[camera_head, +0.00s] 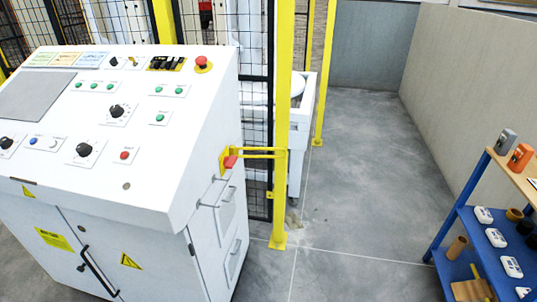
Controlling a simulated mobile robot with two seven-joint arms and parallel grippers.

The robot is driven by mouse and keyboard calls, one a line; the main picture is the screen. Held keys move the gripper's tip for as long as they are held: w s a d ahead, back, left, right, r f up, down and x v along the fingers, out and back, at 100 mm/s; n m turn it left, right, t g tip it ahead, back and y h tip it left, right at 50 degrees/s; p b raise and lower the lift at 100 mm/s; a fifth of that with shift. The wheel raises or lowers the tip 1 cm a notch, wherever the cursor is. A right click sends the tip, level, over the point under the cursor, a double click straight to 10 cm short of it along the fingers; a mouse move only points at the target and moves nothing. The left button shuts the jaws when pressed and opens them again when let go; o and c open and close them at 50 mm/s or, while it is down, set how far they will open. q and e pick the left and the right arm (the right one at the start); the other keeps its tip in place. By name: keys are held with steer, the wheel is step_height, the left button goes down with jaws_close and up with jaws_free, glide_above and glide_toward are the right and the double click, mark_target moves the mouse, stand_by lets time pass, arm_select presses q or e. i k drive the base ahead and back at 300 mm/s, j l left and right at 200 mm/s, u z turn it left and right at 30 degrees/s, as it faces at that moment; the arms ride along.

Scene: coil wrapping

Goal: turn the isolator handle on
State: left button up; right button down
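A red handle (230,162) on a yellow plate (223,158) is mounted on the right side face of the white control cabinet (190,165), near its upper front; it looks like the isolator handle. It is small and seen at an angle, so I cannot tell its on or off position. Neither of my grippers is in view, and nothing is touching the handle.
A yellow post (283,120) with short yellow bars stands close right of the handle, beside black mesh fencing (256,95). A blue shelf (455,235) with small items is at the right. Grey floor (365,170) between them is clear.

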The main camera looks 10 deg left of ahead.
mark_target(228, 163)
steer(key=i+l+z, duration=0.3)
steer(key=i+z, duration=0.55)
steer(key=i, duration=0.15)
steer(key=i+l+u, duration=0.2)
steer(key=i, duration=0.2)
steer(key=i+u, duration=0.2)
steer(key=i, duration=0.2)
steer(key=i+l+u, duration=0.35)
steer(key=u, duration=0.3)
steer(key=i+l+u, duration=0.25)
steer(key=u, duration=0.15)
steer(key=i+l+u, duration=0.2)
steer(key=u, duration=0.25)
steer(key=i+l+u, duration=0.1)
steer(key=l+u, duration=1.25)
steer(key=i+l, duration=0.05)
steer(key=l, duration=0.05)
